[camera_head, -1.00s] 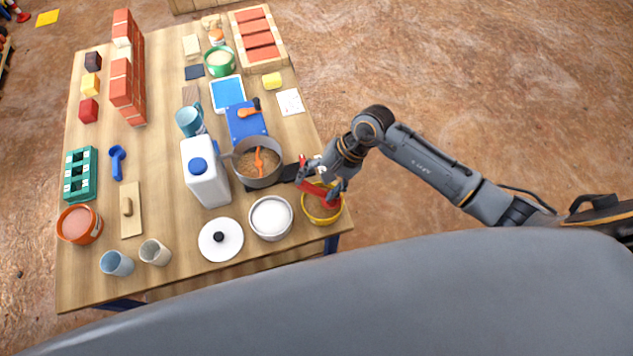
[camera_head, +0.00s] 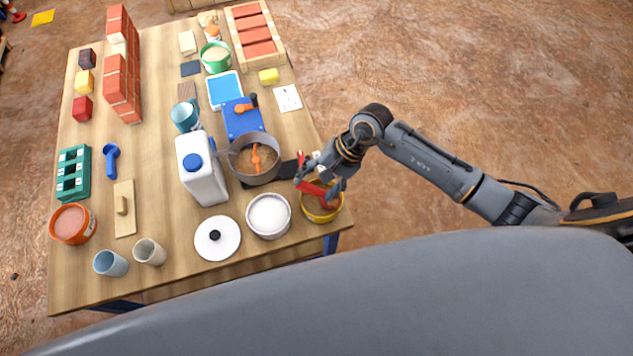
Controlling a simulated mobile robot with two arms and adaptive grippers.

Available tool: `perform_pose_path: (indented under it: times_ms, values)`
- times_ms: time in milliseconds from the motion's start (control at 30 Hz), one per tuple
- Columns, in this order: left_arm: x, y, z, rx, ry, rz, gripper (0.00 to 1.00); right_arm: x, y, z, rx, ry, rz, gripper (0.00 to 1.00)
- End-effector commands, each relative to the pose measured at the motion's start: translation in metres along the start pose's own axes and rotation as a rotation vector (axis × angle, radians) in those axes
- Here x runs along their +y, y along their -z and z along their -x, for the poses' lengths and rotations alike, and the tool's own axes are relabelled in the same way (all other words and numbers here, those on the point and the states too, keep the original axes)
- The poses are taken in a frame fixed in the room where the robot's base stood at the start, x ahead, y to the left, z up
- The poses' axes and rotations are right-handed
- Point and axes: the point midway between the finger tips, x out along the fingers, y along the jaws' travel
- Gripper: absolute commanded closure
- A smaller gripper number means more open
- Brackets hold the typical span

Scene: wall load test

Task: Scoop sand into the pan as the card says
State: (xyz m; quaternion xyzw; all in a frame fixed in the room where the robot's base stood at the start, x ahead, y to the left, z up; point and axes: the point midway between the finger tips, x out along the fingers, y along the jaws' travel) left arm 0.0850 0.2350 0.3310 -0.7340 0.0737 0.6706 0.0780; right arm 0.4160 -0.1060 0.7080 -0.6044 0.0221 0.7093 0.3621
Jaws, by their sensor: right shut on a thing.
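My right gripper (camera_head: 322,187) is shut on a red scoop (camera_head: 315,190), its head down in a yellow tub (camera_head: 322,216) at the table's front right corner. Brown sand shows in the tub, partly hidden by the gripper. How much the scoop holds cannot be seen. A grey pan (camera_head: 274,178) stands left of the tub, with brown grains and an orange stirrer (camera_head: 256,158) inside. A white card (camera_head: 288,98) with small dark marks lies behind, its print too small to read. My left gripper is not in view.
A white jug (camera_head: 202,180) stands left of the pan. A brick wall (camera_head: 122,75) rises at the back left. Free floor lies to the right.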

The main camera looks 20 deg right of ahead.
Motion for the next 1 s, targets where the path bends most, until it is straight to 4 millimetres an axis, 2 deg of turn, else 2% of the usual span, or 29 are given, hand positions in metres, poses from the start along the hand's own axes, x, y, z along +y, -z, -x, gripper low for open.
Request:
perform_pose_path:
  times_ms: [367, 1000]
  values:
    - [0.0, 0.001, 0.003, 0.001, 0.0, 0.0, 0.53, -0.002, -0.001, 0.004, 0.001, 0.001, 0.001, 0.64]
    - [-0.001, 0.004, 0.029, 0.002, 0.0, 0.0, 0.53, -0.022, -0.014, 0.047, 0.001, 0.001, 0.002, 0.64]
